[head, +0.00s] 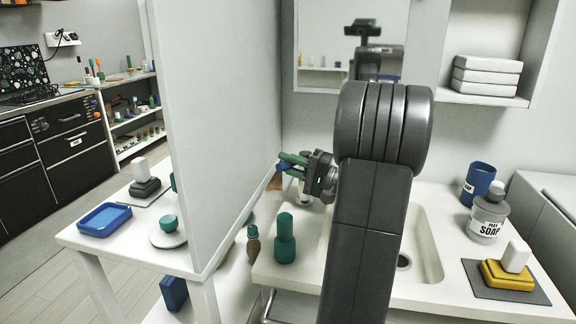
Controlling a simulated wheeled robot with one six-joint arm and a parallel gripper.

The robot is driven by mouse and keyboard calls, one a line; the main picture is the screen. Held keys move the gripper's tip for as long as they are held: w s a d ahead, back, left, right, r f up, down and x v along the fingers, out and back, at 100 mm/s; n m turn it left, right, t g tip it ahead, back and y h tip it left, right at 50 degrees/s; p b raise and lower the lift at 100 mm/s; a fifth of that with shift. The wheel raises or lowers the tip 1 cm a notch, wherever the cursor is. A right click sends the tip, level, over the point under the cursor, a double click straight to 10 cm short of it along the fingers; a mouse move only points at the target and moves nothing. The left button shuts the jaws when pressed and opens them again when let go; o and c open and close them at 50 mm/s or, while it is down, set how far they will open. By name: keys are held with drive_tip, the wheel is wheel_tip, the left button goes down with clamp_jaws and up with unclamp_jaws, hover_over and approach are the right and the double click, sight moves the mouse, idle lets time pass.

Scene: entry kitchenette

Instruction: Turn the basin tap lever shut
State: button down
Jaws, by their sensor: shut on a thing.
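My gripper (288,166) reaches left from behind my dark arm, near the edge of the white partition. Its green fingers are shut on a small blue part, which looks like the basin tap lever (284,169). The pale tap body seems to be just below the fingers, mostly hidden by my gripper and wrist. The lever's exact angle cannot be told. The white basin (429,246) is sunk in the counter to the right, partly covered by my arm. Whether water runs is not visible.
The tall white partition (220,120) stands close left of my gripper. A green bottle (285,240) stands on the counter's front left. A soap bottle (488,217), a blue cup (478,184) and a yellow item (507,275) on a dark mat stand right of the basin.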

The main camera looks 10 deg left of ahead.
idle(0.4)
drive_tip(key=c, duration=1.3)
unclamp_jaws()
drive_tip(key=shift+d, duration=0.1)
drive_tip(key=p+v, duration=0.1)
drive_tip(key=v, duration=1.2)
drive_tip(key=shift+d+f, duration=0.25)
drive_tip(key=shift+d, duration=0.15)
